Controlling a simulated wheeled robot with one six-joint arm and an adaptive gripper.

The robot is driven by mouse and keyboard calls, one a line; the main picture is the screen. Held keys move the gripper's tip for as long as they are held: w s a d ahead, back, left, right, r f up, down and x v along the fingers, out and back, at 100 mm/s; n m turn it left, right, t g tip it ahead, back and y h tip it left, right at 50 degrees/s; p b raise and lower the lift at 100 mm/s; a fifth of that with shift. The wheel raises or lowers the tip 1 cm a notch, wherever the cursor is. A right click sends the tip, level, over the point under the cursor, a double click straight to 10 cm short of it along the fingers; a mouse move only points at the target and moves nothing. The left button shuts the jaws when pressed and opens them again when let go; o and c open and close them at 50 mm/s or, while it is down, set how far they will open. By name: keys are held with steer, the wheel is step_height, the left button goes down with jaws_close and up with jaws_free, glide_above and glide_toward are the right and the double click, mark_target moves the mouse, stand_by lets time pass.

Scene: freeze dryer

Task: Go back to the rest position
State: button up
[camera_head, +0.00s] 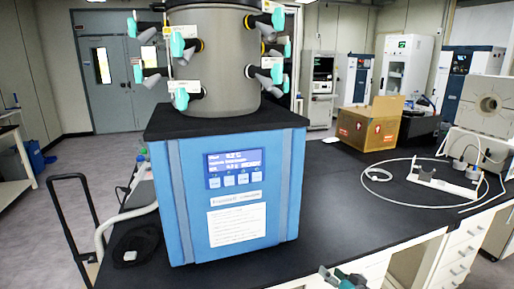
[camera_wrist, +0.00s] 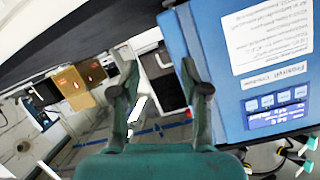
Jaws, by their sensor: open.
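The freeze dryer (camera_head: 235,185) is a blue box with a lit display, four buttons and a white label. It stands on the black bench top. A grey drum (camera_head: 222,70) with several teal-handled valves sits on top of it. My gripper (camera_head: 342,278) shows at the bottom edge of the head view, in front of the bench and right of the dryer. In the wrist view my gripper (camera_wrist: 160,80) has its two green fingers apart, with nothing between them. The dryer's blue front (camera_wrist: 240,70) fills the right of that view, turned nearly upside down.
A cardboard box (camera_head: 370,124), white tubing (camera_head: 385,180) and a white instrument (camera_head: 480,115) are on the bench (camera_head: 345,215) to the right. White drawers (camera_head: 462,250) are below. A black cart handle (camera_head: 72,210) stands at the left. Floor at the left is open.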

steer(key=s+a+f+m+h, duration=0.1)
steer(key=s+f, duration=0.4)
steer(key=s, duration=0.5)
steer(key=s+a+f+h, duration=0.1)
steer(key=s+f+h, duration=0.1)
steer(key=s+f, duration=0.5)
steer(key=s+a+f+m+h, duration=0.1)
steer(key=s+f, duration=0.1)
steer(key=s, duration=1)
steer(key=s+r+n, duration=0.1)
steer(key=s+r, duration=0.3)
steer(key=s, duration=0.5)
steer(key=s+r+n, duration=0.1)
steer(key=s+r, duration=0.2)
steer(key=s, duration=0.5)
steer(key=s+a+r+t, duration=0.1)
steer(key=s+r, duration=0.3)
steer(key=s, duration=0.5)
steer(key=shift+s+r+n, duration=0.3)
steer(key=shift+r+n, duration=0.05)
steer(key=shift+n, duration=0.05)
